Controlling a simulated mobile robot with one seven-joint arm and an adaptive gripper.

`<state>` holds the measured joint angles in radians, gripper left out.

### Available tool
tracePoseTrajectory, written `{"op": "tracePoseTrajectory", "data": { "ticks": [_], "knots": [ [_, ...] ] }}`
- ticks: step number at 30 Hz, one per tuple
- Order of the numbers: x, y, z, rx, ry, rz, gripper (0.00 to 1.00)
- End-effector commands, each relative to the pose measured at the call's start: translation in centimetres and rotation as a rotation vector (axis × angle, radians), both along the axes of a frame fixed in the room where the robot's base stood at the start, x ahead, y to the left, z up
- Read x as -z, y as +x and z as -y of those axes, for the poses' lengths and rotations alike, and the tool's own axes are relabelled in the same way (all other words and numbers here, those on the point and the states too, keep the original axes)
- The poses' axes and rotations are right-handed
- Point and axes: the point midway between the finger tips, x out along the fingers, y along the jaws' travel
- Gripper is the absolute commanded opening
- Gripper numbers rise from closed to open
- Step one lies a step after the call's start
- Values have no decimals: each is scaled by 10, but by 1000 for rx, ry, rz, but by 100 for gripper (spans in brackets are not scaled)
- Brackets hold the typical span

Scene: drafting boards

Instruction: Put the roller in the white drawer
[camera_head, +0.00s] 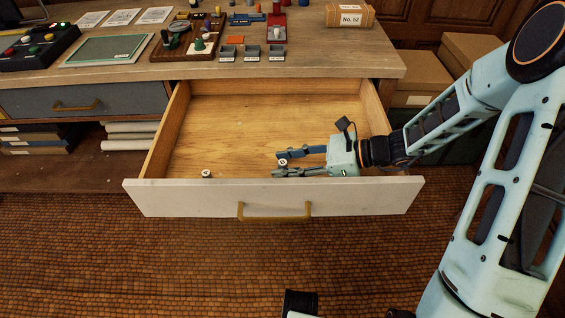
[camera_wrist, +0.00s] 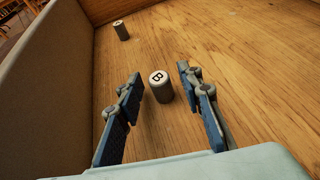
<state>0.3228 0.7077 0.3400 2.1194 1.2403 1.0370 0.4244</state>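The white drawer (camera_head: 160,198) is pulled out, with its bare wooden floor showing. My gripper (camera_head: 280,164) is inside it, toward the right and close to the front panel. A second small cylinder (camera_head: 207,174) stands further left by the front panel, also in the wrist view (camera_wrist: 121,29). Which one is the roller I cannot tell.
The wooden desktop (camera_head: 375,65) above holds several trays, blocks and papers. A box labelled No. 52 (camera_head: 350,16) stands at its right. A grey closed drawer (camera_head: 90,99) is to the left. The drawer's back and middle floor are clear.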

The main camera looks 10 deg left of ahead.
Motion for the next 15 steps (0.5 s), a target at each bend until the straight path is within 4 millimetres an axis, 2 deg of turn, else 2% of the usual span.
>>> {"op": "tracePoseTrajectory", "data": {
  "ticks": [3,9,15],
  "knots": [
    [-12,2,21,6,-2,1,34],
    [-23,3,49,4,0,-1,34],
    [-26,2,61,1,1,-2,34]
  ]
}}
